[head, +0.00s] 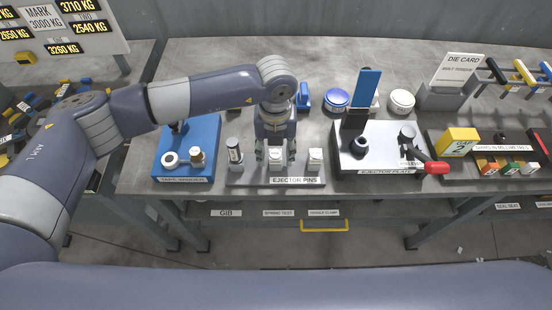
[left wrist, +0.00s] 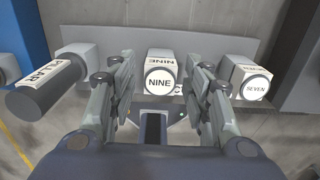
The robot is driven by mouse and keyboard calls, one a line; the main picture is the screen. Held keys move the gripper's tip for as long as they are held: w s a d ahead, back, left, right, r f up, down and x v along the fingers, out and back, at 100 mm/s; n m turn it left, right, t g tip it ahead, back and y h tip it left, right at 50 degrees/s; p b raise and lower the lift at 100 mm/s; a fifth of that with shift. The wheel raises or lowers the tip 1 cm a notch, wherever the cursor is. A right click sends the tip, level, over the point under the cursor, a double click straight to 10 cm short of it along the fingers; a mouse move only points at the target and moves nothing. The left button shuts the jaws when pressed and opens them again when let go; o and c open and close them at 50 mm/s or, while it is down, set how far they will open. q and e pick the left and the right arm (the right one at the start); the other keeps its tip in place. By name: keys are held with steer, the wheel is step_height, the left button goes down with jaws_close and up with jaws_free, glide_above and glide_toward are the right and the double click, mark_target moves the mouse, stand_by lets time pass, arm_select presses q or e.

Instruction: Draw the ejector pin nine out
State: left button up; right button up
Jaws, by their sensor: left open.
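In the left wrist view the fingers (left wrist: 160,72) stand one on each side of the pin, with a gap on both sides. The pin marked SEVEN (left wrist: 251,84) sits to the right. A dark pin with a white label (left wrist: 48,85) stands to the left. My right gripper is not in view.
A blue tape winder stand (head: 190,150) is left of the rack. The ejector plate fixture (head: 378,160) with a red-handled lever (head: 434,168) is at the right. Blue and white round containers (head: 337,99) stand behind. A yellow handle (head: 324,226) is below the bench edge.

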arm_select(q)
jaws_close()
steer(key=shift+r, duration=0.8)
stand_by(0.4)
steer(key=shift+r+p, duration=1)
steer(key=shift+r, duration=0.8)
